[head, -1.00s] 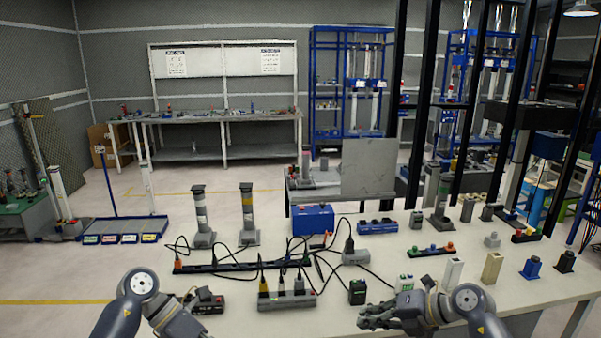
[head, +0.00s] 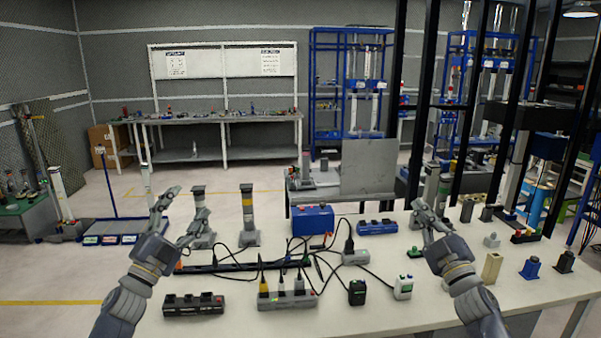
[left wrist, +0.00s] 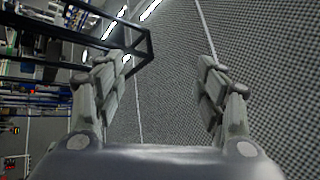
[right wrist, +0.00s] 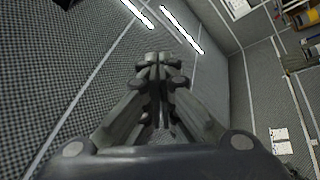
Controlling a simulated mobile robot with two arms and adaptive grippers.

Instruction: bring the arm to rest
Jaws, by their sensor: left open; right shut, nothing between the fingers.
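My left gripper (head: 180,215) is raised over the left end of the table, its two fingers spread wide and empty. My right gripper (head: 428,215) is raised over the right half of the table, in front of the grey and dark posts. In the right wrist view its fingertips (right wrist: 161,60) meet with nothing between them. Both forearms come up from the bottom edge of the head view and point upward.
The white table (head: 370,318) holds a grey power strip with plugs (head: 288,299), a dark power strip (head: 194,305), a black box (head: 357,292), a white box (head: 403,288), a blue box (head: 313,220), two posts (head: 249,218) and cables. The front edge between the arms is clear.

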